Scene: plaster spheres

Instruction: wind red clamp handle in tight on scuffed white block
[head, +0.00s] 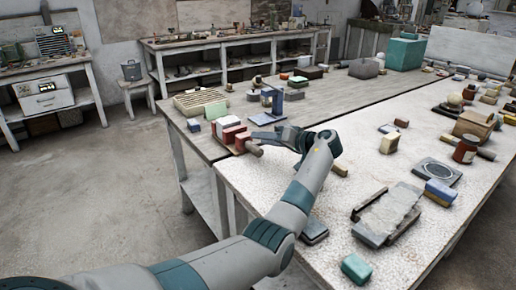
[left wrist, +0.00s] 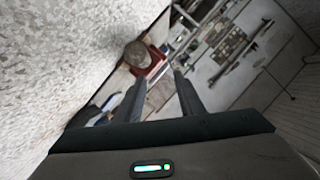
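A red clamp (head: 233,134) sits at the near left corner of the wooden table, with a pale block (head: 222,122) at its far side. I cannot make out scuffs on the block. A brownish round handle (head: 253,149) sticks out toward the near right. In the left wrist view a round grey-brown knob (left wrist: 138,53) shows beside a red part (left wrist: 152,67), beyond the fingertips. My left gripper (head: 262,132) is just right of the clamp. Its two fingers (left wrist: 160,76) are spread apart with nothing between them. My right gripper is in no view.
A blue stand (head: 272,101) rises just behind my left gripper. A slatted wooden piece (head: 200,101) and a green block (head: 216,110) lie behind the clamp. The speckled table (head: 300,185) at right holds a grey tray (head: 388,213), a red jar (head: 466,149) and several small blocks.

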